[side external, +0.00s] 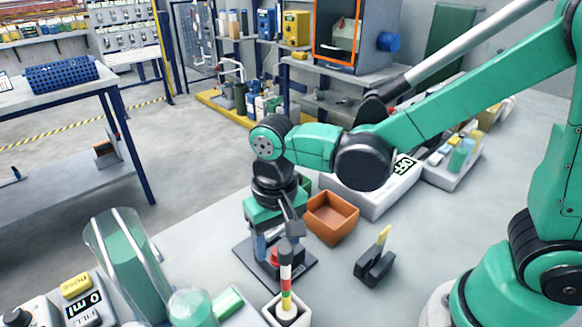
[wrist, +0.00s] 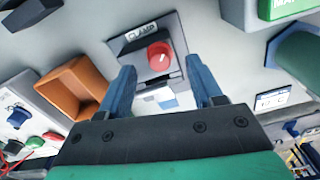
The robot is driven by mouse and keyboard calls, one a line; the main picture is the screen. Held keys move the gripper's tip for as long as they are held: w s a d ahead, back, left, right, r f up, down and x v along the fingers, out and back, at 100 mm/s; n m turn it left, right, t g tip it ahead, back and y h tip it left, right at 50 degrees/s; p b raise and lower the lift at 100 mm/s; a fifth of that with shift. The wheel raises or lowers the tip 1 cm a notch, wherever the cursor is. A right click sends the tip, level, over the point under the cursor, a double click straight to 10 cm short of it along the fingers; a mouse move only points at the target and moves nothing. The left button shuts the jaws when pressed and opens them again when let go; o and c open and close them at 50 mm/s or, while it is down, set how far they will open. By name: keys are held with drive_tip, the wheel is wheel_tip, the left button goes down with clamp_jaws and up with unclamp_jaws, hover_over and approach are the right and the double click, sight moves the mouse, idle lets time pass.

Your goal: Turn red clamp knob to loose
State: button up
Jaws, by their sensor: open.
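The red clamp knob (wrist: 159,57) is round with a white pointer line, on a grey plate marked CLAMP (wrist: 142,31) in the wrist view. The pointer aims towards the upper right. My gripper (wrist: 168,80) is open, with its two blue fingers apart on either side below the knob in the picture. In the side view, my gripper (side external: 270,245) points down over the clamp's dark base plate (side external: 243,254). The red knob (side external: 275,256) is mostly hidden there by the gripper and a striped post.
An orange-brown bin (side external: 331,217) stands close beside the clamp. A striped post in a white holder (side external: 287,312) stands in front. A black holder with a yellow piece (side external: 374,267) is to the right. A clear cylinder (side external: 130,265) and dose panel (side external: 85,300) are front left.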

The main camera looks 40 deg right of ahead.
drive_tip(key=shift+f, duration=1)
clamp_jaws()
drive_tip(key=n, duration=0.4)
drive_tip(key=shift+n, duration=0.4)
unclamp_jaws()
drive_tip(key=shift+r, duration=0.1)
